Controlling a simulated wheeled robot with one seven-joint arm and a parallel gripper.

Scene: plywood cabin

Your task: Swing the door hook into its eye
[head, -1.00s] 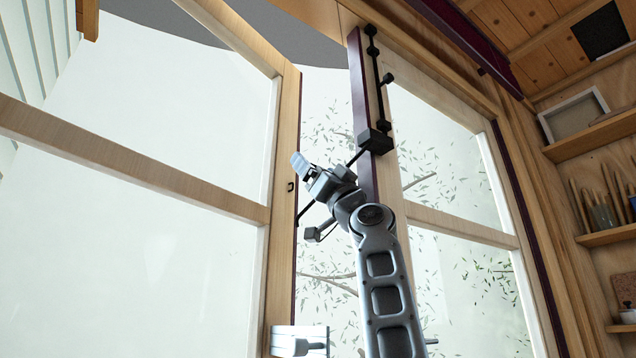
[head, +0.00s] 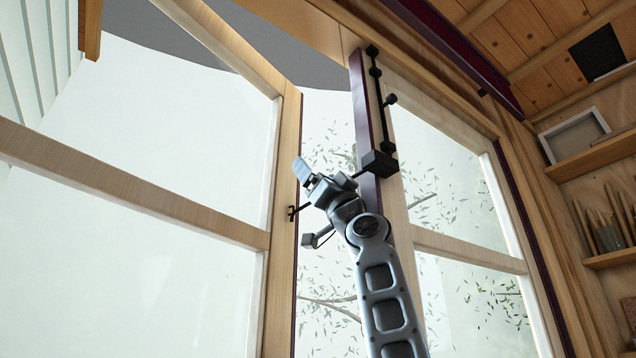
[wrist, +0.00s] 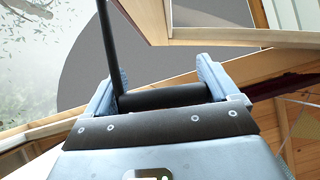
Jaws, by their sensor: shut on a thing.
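The door hook (head: 345,179) is a thin black rod running from a black block (head: 378,164) on the dark red edge of the right-hand door frame, down and left behind my gripper (head: 308,176). Its far end shows left of my gripper, at the small black eye (head: 291,212) on the left wooden door (head: 284,240). They overlap in the picture; I cannot tell whether the tip is inside the eye. In the wrist view my gripper (wrist: 160,84) is shut on a thick black crosspiece of the hook (wrist: 165,98), with the thin rod rising at the left.
A black vertical bolt rod (head: 384,110) with a knob runs up the right frame above the block. Large glass panes fill both sides. Shelves (head: 600,158) with a picture frame and brushes stand at the right. A gap between door and frame shows branches outside.

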